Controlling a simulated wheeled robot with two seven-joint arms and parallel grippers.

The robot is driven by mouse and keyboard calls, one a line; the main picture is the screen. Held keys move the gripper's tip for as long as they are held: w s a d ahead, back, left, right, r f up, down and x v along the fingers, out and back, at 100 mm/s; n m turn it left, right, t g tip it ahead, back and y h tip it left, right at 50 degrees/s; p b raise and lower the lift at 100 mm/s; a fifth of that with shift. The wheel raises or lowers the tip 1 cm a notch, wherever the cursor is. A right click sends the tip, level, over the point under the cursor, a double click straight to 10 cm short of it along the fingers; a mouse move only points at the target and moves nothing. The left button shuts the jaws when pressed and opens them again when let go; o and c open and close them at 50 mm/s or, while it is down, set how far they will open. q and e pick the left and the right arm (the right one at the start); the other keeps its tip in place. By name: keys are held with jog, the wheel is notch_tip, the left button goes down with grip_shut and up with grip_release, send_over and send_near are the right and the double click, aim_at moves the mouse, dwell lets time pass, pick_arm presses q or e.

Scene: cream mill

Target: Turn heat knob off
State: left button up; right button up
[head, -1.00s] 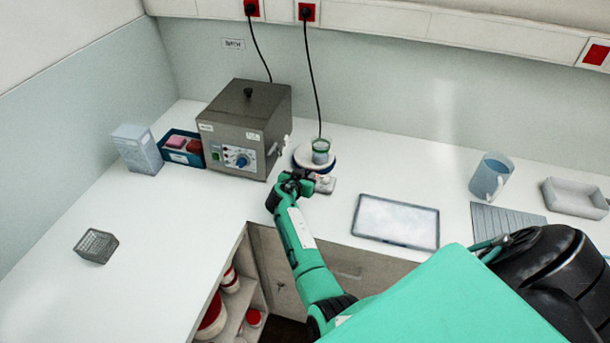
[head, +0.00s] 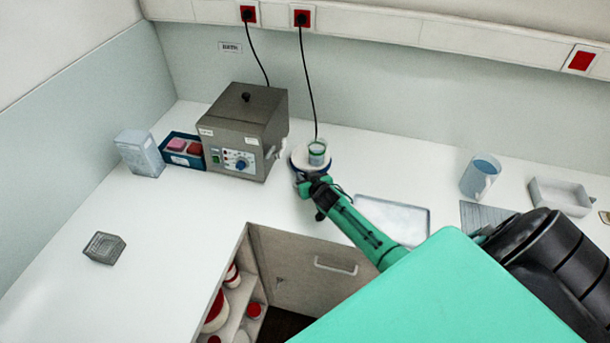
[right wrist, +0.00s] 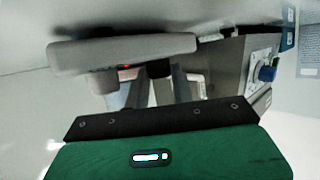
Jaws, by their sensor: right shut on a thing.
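The hotplate (head: 298,163) stands on the counter right of the steel bath, with a round plate on top and a glass beaker (head: 317,152) on it. My right gripper (head: 306,182) is at the hotplate's front and covers its controls in the head view. In the right wrist view the hotplate's pale plate (right wrist: 110,52) hangs over the dark fingers (right wrist: 160,90), with a small red light below it. The fingers are shut on what appears to be the heat knob, which is mostly hidden. My left gripper is not in view.
The steel bath (head: 243,130) with its own blue knob (head: 241,164) stands close left. A tablet-like tray (head: 410,213) lies right of my forearm. A jug (head: 480,177) and a pale tray (head: 560,196) are further right. The left counter is mostly clear.

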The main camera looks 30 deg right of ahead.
jog(key=shift+d+n+y+b, duration=0.3)
jog(key=shift+n+y+b, duration=0.05)
jog(key=shift+n+y, duration=0.7)
jog(key=shift+d+n+y+b, duration=0.1)
jog(key=shift+n+y+b, duration=0.6)
jog(key=shift+y, duration=0.25)
jog(key=n+y+b, duration=0.1)
jog(key=y, duration=0.1)
jog(key=n+g+y+b, duration=0.1)
jog(key=n+y+b, duration=0.1)
jog(key=shift+w+d+b, duration=0.15)
jog(key=shift+d+b, duration=0.05)
jog(key=shift+b, duration=0.1)
jog(key=shift+w+n+g+y+b, duration=0.1)
jog(key=shift+n+g+y+b, duration=0.8)
jog(key=shift+n+y+b, duration=0.7)
jog(key=shift+r+n, duration=0.1)
jog(key=shift+n, duration=0.15)
jog(key=o, duration=0.9)
jog(key=shift+o, duration=0.4)
jog(key=shift+r, duration=0.1)
